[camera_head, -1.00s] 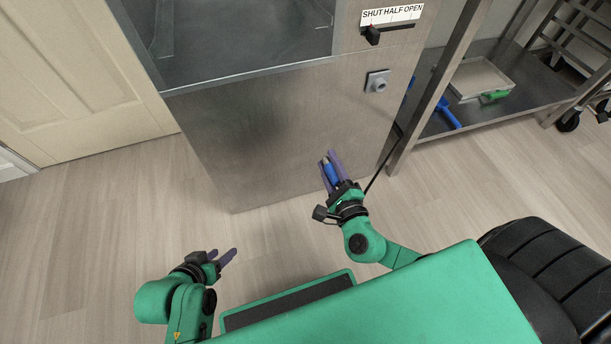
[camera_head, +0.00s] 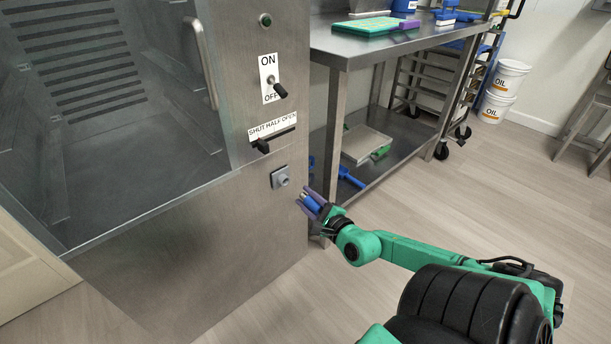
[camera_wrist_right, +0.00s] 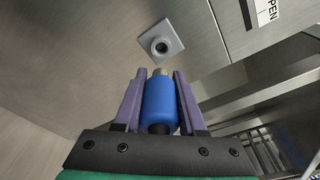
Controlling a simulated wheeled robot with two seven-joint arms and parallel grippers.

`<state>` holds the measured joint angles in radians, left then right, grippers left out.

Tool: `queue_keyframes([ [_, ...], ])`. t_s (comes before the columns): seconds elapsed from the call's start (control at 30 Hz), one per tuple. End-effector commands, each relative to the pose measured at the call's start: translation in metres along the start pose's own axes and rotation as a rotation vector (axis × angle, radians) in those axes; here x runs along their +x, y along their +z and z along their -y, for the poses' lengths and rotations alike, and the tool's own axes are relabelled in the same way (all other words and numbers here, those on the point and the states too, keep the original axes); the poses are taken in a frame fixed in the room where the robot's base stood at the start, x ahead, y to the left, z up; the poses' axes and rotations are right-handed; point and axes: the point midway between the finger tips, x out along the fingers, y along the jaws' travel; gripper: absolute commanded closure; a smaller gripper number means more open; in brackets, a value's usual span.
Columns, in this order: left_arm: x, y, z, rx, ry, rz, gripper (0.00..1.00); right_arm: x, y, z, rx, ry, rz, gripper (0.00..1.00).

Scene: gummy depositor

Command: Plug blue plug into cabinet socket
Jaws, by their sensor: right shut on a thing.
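The blue plug (camera_head: 313,204) is held between the purple fingers of my right gripper (camera_head: 309,202). It also shows in the right wrist view (camera_wrist_right: 160,104), with its metal tip pointing toward the socket. The grey cabinet socket (camera_head: 281,178) is on the steel cabinet front, below the shut/half open lever. In the right wrist view the socket (camera_wrist_right: 160,45) is ahead of the plug tip, and a gap shows between them. In the head view the gripper is right of and slightly below the socket. My left gripper is out of view.
The steel cabinet (camera_head: 200,250) has an ON/OFF switch (camera_head: 274,88) and a lever (camera_head: 272,142) above the socket. To its right stands a steel table (camera_head: 375,45) with a lower shelf carrying a tray (camera_head: 366,144). The floor in front is open.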

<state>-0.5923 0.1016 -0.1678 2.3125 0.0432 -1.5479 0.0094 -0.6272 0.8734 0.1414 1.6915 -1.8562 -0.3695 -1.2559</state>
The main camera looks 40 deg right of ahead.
Motion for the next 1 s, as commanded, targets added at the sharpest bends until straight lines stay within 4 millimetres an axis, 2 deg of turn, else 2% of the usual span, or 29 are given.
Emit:
queue_keyframes([
  [0.23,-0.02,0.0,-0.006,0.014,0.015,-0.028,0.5,0.03,0.004,-0.001,0.0,-0.005,0.003,1.0],
  [0.5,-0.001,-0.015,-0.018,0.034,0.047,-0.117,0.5,0.053,0.008,0.0,0.0,-0.003,0.0,1.0],
  [1.0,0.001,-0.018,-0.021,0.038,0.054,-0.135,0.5,0.057,0.009,0.0,-0.002,-0.001,0.0,1.0],
])
